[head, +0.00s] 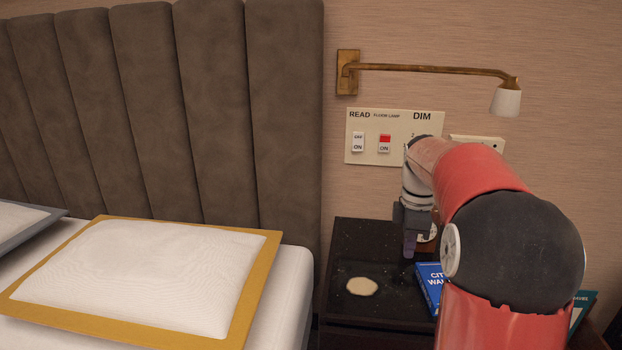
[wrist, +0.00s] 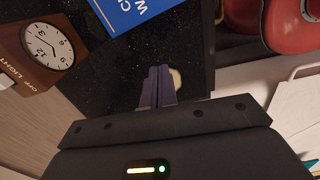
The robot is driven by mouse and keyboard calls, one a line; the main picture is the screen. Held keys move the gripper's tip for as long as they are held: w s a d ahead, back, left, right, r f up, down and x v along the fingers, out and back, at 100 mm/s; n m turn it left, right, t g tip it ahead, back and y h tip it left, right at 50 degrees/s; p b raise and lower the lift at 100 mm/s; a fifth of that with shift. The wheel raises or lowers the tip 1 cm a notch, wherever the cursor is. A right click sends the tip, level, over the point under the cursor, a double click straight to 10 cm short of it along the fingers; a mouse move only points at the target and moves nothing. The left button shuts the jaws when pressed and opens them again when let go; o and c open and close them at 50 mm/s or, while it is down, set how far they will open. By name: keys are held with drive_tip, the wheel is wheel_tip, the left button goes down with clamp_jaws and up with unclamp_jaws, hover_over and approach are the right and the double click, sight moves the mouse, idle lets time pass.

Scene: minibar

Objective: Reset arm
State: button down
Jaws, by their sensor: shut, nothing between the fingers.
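My gripper (head: 409,247) points down just above the dark nightstand, in front of the wall panel, in the head view. Its two fingers also show in the wrist view (wrist: 159,86), close together with nothing between them. My red and black arm crosses the right side of the head view and hides part of the nightstand (head: 340,240) and the wall panel.
On the nightstand are a round beige patch (head: 361,287), a blue book (head: 430,285) and a clock (wrist: 48,45). A wall panel (head: 371,120) with switches and a brass lamp (head: 430,69) are behind. A bed with a pillow (head: 140,275) is at left.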

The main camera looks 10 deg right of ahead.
drive_tip(key=s+a+m+t, duration=0.2)
drive_tip(key=s+a+m, duration=0.5)
drive_tip(key=s, duration=0.4)
drive_tip(key=s+a+m+t, duration=0.3)
drive_tip(key=s+a+m, duration=0.3)
drive_tip(key=s, duration=0.6)
drive_tip(key=shift+s+a+f+m+t, duration=0.2)
drive_tip(key=shift+a+m+t, duration=0.15)
drive_tip(key=shift+a, duration=0.75)
